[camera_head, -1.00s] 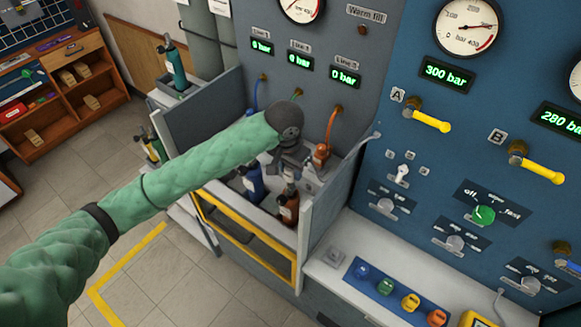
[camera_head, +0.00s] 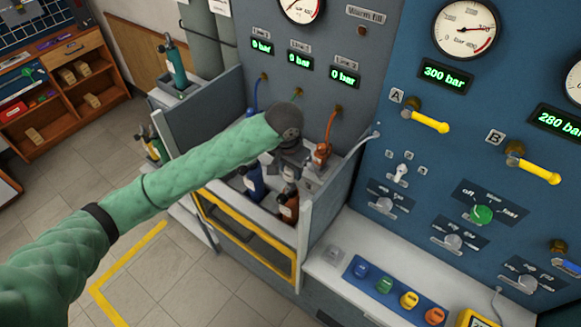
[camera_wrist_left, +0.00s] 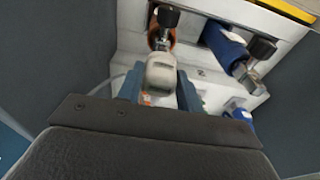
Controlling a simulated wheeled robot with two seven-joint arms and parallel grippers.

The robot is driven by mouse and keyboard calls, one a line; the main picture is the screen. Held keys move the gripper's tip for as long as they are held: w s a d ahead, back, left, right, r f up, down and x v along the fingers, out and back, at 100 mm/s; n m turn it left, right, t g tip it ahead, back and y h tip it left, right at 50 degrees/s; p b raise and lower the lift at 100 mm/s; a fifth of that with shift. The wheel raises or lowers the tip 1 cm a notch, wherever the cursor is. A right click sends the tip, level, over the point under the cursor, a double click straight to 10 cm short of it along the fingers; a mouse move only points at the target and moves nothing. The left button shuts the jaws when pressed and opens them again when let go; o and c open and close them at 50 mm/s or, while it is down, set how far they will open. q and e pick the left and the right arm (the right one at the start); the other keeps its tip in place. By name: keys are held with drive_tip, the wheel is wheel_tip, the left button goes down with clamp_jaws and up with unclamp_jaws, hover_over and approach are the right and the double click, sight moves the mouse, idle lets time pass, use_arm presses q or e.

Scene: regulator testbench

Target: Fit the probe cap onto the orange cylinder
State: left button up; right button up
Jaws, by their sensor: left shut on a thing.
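My left gripper (camera_wrist_left: 160,92) is shut on a pale grey-white piece, which looks like the probe cap (camera_wrist_left: 161,73). The orange cylinder (camera_head: 288,208) stands in the open-topped bay, below and close to my gripper in the head view. In the left wrist view, its black valve knob and part of its orange body (camera_wrist_left: 154,40) show just beyond the cap. I cannot tell whether cap and valve touch. In the head view my left gripper (camera_head: 290,160) is small and its fingertips are largely hidden. My right gripper is not in view.
A blue cylinder (camera_head: 251,182) stands left of the orange one; it also shows in the left wrist view (camera_wrist_left: 224,42). An orange connector (camera_head: 322,155) with a hose is at the bay's back right. Grey walls and a yellow-framed front (camera_head: 245,238) enclose the bay.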

use_arm(q)
drive_tip(key=shift+f, duration=1.8)
idle(0.9)
drive_tip(key=o, duration=1.1)
drive_tip(key=shift+r, duration=0.1)
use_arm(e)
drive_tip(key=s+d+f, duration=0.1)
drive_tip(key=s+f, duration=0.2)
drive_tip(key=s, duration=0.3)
use_arm(q)
drive_tip(key=r+b, duration=0.1)
drive_tip(key=r, duration=0.3)
drive_tip(key=r+b, duration=0.1)
drive_tip(key=r, duration=0.1)
drive_tip(key=shift+s+a+b, duration=0.2)
drive_tip(key=shift+s+b, duration=0.1)
drive_tip(key=shift+b, duration=0.05)
drive_tip(key=shift+s+a+r, duration=0.1)
drive_tip(key=shift+r, duration=0.65)
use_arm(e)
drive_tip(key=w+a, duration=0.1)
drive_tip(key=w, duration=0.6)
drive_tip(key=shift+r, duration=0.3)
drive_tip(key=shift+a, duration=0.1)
